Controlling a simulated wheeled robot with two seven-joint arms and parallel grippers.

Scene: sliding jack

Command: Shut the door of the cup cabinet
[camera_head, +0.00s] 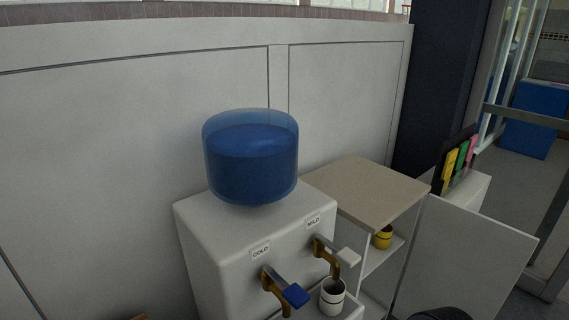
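The cup cabinet (377,182) has a beige top and stands to the right of the water dispenser. Its front is open and shows shelves, with a yellow cup (382,238) with a dark band on the upper shelf. The white door (465,258) stands wide open, swung out to the right; its lower part is cut off by the frame edge. Neither gripper can be made out. A dark rounded shape shows at the bottom edge in front of the door, possibly part of my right arm.
A white water dispenser (215,243) with a blue bottle (250,165) stands left of the cabinet. A white cup (332,296) stands below its taps. A white panelled wall (110,150) is behind. A dark pillar (436,80) and a rack of coloured items (460,160) are beyond the cabinet.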

